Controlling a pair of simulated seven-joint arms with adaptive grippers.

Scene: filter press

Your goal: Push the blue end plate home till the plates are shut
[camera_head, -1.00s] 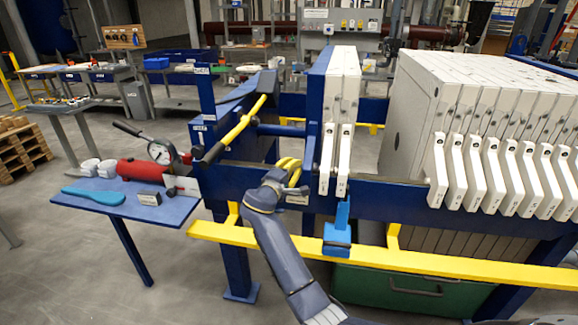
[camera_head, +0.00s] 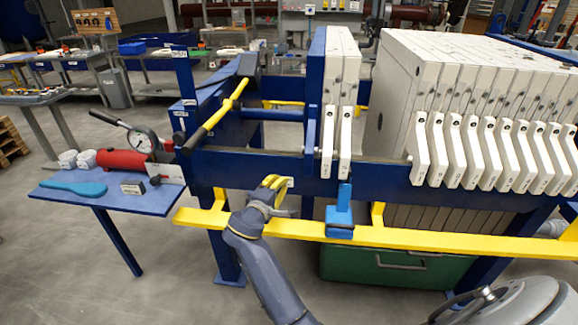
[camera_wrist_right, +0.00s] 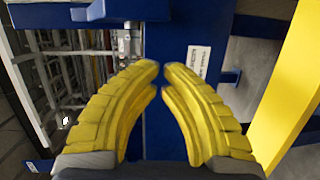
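The blue end plate (camera_head: 315,85) stands upright on the rails, with two white plates (camera_head: 343,75) close against its right side. An open gap separates these from the main stack of white plates (camera_head: 405,85) at the right. My right gripper (camera_head: 277,182) has yellow fingers, in front of the near blue side rail (camera_head: 250,166) and lower left of the end plate, apart from it. In the right wrist view its fingertips (camera_wrist_right: 162,68) nearly meet with nothing between them, over a blue beam with a white label (camera_wrist_right: 198,62). My left gripper is not in view.
A yellow rail (camera_head: 400,236) runs along the front, with a blue bracket (camera_head: 341,215) on it. A yellow-handled lever (camera_head: 225,105) is left of the end plate. A blue side table (camera_head: 150,203) holds a red cylinder (camera_head: 120,160) and gauge. A green bin (camera_head: 400,265) sits below.

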